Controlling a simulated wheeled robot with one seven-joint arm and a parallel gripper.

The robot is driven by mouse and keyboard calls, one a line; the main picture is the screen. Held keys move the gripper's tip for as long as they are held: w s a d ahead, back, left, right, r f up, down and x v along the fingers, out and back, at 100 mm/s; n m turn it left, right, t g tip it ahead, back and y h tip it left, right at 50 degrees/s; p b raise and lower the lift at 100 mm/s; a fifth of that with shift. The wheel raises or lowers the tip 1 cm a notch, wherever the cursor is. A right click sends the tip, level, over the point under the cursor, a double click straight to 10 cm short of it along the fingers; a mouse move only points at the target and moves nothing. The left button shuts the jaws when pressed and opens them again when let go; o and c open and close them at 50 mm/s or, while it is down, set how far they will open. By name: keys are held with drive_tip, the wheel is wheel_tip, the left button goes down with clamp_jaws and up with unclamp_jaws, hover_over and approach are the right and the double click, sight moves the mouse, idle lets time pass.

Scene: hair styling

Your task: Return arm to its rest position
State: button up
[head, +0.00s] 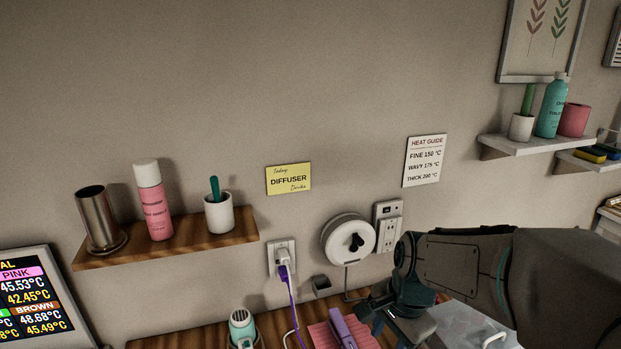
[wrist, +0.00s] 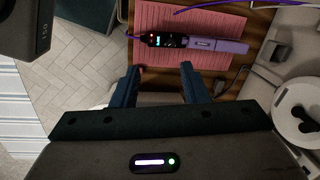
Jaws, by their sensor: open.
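My arm reaches in from the right in the head view, and my gripper (head: 372,318) hangs low over the counter. In the wrist view my gripper (wrist: 160,72) has its two dark fingers spread apart with nothing between them. A purple hair straightener (head: 342,328) lies on a pink ribbed mat (head: 320,337) to the left of the gripper. In the wrist view the straightener (wrist: 208,44), with a lit display, lies just beyond the fingertips on the mat (wrist: 180,18), apart from them.
A purple cord (head: 291,300) runs from a wall outlet (head: 281,258). A round white wall unit (head: 348,240) is close behind my gripper. A teal device (head: 242,328) stands left on the wooden counter (head: 185,340).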

drive_tip(key=s+r+n+t+h, duration=0.1)
drive_tip(key=s+r+n, duration=0.3)
drive_tip(key=s+n, duration=0.4)
drive_tip(key=shift+s+d+n+t, duration=0.4)
drive_tip(key=shift+n+t, duration=0.2)
drive_tip(key=shift+n, duration=1.5)
drive_tip(key=shift+r, duration=0.1)
drive_tip(key=shift+c, duration=0.5)
drive_tip(key=shift+w, duration=0.1)
